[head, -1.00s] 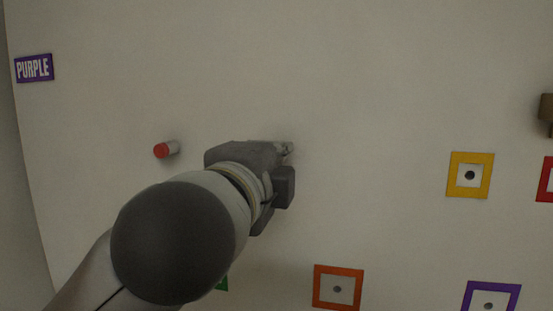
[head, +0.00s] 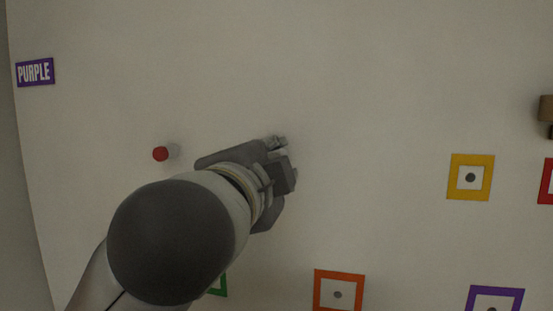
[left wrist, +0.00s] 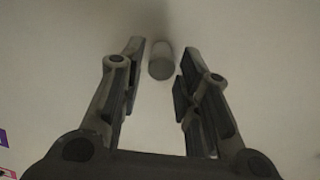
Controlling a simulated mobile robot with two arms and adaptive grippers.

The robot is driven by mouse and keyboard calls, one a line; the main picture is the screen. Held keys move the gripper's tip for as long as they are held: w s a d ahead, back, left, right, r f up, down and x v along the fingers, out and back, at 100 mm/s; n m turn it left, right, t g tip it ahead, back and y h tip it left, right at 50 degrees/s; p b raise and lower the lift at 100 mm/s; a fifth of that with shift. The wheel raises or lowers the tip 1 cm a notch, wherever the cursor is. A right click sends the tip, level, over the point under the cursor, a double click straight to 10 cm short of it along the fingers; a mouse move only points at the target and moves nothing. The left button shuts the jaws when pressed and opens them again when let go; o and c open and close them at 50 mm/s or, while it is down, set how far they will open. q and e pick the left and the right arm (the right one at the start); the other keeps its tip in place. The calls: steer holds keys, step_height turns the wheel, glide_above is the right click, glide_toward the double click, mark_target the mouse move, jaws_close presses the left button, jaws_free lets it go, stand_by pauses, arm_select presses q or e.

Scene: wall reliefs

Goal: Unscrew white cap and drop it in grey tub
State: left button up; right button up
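A pale cylindrical cap (left wrist: 161,64), which looks like the white cap, stands out from the wall in the left wrist view. My left gripper (left wrist: 160,72) is open, with one finger on each side of the cap and a gap visible on both sides. In the head view my left gripper (head: 286,158) is close to the wall and hides the cap. The grey tub is not in view. My right gripper is not in view.
A red-ended peg (head: 160,154) sticks out of the wall to the left of my gripper. A purple sign (head: 35,72) is at upper left. Yellow (head: 470,177), orange (head: 339,290) and purple (head: 495,300) square frames lie to the right and below. The wall above is clear.

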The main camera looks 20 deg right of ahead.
arm_select(q)
steer(key=m+p, duration=0.1)
steer(key=m, duration=0.1)
steer(key=m+p, duration=0.1)
steer(key=m, duration=0.2)
steer(key=m+p, duration=0.1)
steer(key=m, duration=0.2)
steer(key=shift+r+p, duration=0.35)
steer(key=m+p, duration=0.1)
steer(key=m, duration=0.3)
steer(key=shift+a+m+p, duration=0.1)
steer(key=shift+m+p, duration=0.25)
steer(key=shift+m, duration=0.05)
steer(key=shift+m+p, duration=0.35)
steer(key=shift+m, duration=0.45)
steer(key=m, duration=0.2)
steer(key=m+p, duration=0.1)
steer(key=m, duration=0.2)
steer(key=m+p, duration=0.1)
steer(key=m, duration=0.1)
steer(key=shift+s+f+m, duration=0.1)
steer(key=shift+f+m, duration=0.2)
steer(key=shift+m, duration=0.1)
